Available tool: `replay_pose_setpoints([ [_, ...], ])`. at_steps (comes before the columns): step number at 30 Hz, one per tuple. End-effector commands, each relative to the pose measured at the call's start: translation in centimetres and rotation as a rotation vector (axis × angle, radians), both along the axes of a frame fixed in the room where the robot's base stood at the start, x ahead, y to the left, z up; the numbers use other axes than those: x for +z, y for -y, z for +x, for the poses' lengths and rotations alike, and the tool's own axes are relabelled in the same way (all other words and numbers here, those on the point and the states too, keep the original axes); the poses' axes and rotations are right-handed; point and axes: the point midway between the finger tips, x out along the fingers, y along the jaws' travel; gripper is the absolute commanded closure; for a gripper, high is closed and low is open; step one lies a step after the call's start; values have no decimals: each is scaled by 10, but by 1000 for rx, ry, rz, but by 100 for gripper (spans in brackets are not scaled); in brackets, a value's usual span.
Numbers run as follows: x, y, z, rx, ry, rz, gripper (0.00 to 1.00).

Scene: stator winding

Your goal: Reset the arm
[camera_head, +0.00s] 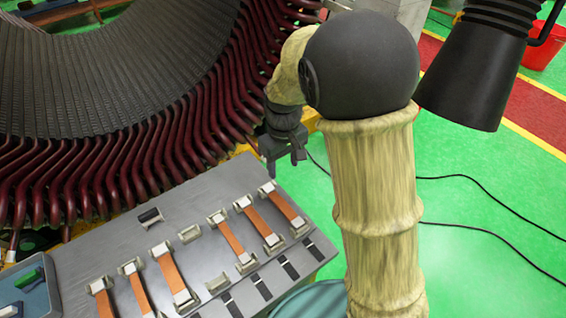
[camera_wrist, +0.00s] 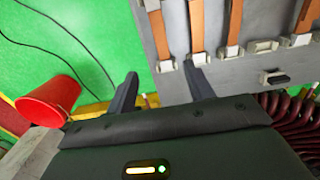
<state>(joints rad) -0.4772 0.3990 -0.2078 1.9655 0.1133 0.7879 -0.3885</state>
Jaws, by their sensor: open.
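My gripper (camera_head: 283,156) hangs above the far right corner of the grey work table (camera_head: 182,211), in front of the stator's dark red coil ends. In the wrist view my gripper (camera_wrist: 160,92) shows two dark fingers spread apart with nothing between them. My arm, with a black joint and a pale covering, stands in the middle right of the head view and hides part of the floor behind it.
Orange strips (camera_head: 168,270) in pale holders lie on the table, with small black pieces (camera_head: 288,264) along its front edge. A blue bin (camera_head: 38,292) sits at the left. The stator (camera_head: 110,80) fills the upper left. A red bucket (camera_wrist: 50,98) and dark cables lie on the green floor.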

Motion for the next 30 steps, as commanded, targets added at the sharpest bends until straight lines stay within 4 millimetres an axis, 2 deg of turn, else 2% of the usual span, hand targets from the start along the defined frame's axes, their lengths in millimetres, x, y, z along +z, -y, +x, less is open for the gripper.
replay_pose_setpoints([
  [10,0,1,0,-3,1,1,47],
  [14,1,15,-7,-50,13,8,47],
  [19,6,60,-35,-223,71,32,47],
  [24,7,108,-82,-437,156,55,47],
  [27,6,125,-106,-531,196,63,47],
  [30,5,131,-119,-580,220,67,47],
])
